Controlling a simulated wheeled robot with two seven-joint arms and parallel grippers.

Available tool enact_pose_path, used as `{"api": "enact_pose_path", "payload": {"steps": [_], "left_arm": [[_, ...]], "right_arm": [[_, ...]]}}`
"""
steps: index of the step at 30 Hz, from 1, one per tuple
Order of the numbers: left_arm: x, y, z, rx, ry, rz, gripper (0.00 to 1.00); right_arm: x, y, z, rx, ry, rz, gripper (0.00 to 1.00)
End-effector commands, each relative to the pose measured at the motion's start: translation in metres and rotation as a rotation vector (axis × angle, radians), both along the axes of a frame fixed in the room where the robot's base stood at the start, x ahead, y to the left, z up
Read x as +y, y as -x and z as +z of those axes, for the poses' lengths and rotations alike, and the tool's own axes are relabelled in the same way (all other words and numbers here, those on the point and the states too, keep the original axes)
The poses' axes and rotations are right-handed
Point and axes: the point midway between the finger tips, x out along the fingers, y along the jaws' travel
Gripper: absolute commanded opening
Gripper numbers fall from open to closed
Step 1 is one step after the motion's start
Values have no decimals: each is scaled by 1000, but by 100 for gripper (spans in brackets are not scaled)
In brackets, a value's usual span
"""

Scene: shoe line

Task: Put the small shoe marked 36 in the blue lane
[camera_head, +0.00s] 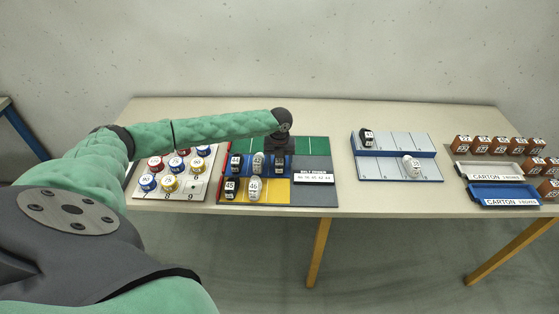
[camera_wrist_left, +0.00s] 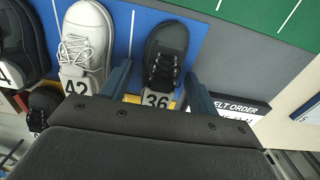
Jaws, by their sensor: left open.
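The small black shoe marked 36 (camera_wrist_left: 166,52) lies in the blue lane (camera_wrist_left: 216,28), its tag facing my gripper in the left wrist view. It also shows in the head view (camera_head: 280,164), at the right end of the row of shoes. My left gripper (camera_wrist_left: 158,88) is open, with one finger on each side of the shoe's tag end; I cannot tell whether they touch it. In the head view the gripper (camera_head: 281,147) is over the board just behind this shoe, its fingers mostly hidden. My right gripper is not in view.
A white shoe (camera_wrist_left: 88,38) and another black shoe (camera_wrist_left: 22,50) lie to the left in the blue lane. Shoes marked 45 (camera_head: 230,188) and 46 (camera_head: 254,188) are in the yellow lane (camera_head: 278,191). A belt order sign (camera_head: 314,178) stands at right. The green lane (camera_head: 312,145) looks clear.

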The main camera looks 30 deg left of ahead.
Motion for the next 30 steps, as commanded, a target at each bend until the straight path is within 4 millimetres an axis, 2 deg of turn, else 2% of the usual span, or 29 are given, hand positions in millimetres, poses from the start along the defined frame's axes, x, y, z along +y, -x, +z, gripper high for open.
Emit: {"api": "enact_pose_path", "payload": {"steps": [7,9,14,24,30], "left_arm": [[0,-1,13,-2,0,-1,60],[0,-1,22,-2,0,-2,60],[0,-1,50,-4,0,-1,60],[0,0,100,-2,0,-1,60],[0,-1,118,-1,1,0,60]], "right_arm": [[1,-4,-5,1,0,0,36],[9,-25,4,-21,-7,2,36],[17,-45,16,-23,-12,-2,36],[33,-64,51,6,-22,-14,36],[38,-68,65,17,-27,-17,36]]}}
